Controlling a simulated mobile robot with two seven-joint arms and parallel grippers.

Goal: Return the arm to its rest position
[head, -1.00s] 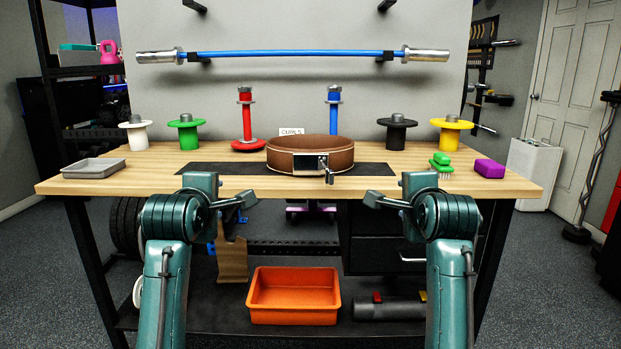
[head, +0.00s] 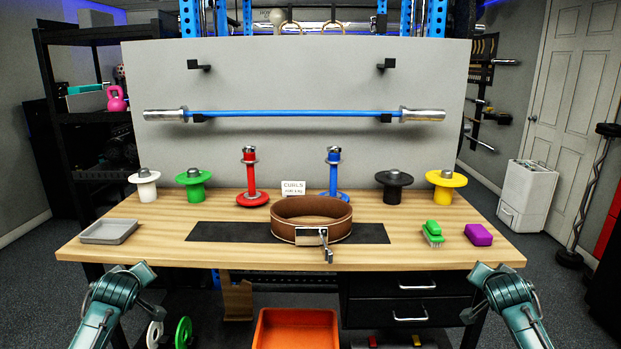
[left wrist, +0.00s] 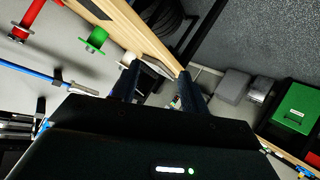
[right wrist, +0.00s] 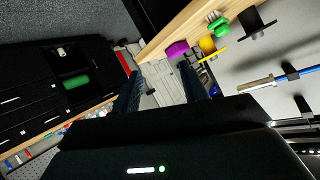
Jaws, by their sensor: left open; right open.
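My left gripper (left wrist: 156,82) shows in the left wrist view with its two dark fingers apart and nothing between them. My right gripper (right wrist: 162,84) shows in the right wrist view, also open and empty. In the head view only teal links of my left arm (head: 118,290) and right arm (head: 505,295) show, at the lower left and lower right corners, in front of the workbench (head: 400,257). Neither arm visibly touches anything there. The grippers themselves are out of the head view.
On the bench stand a brown belt (head: 300,228), a grey tray (head: 108,231), a green brush (head: 432,233), a purple block (head: 478,235) and several coloured plate holders along the back. A blue bar (head: 290,113) hangs on the panel. An orange bin (head: 297,320) sits below.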

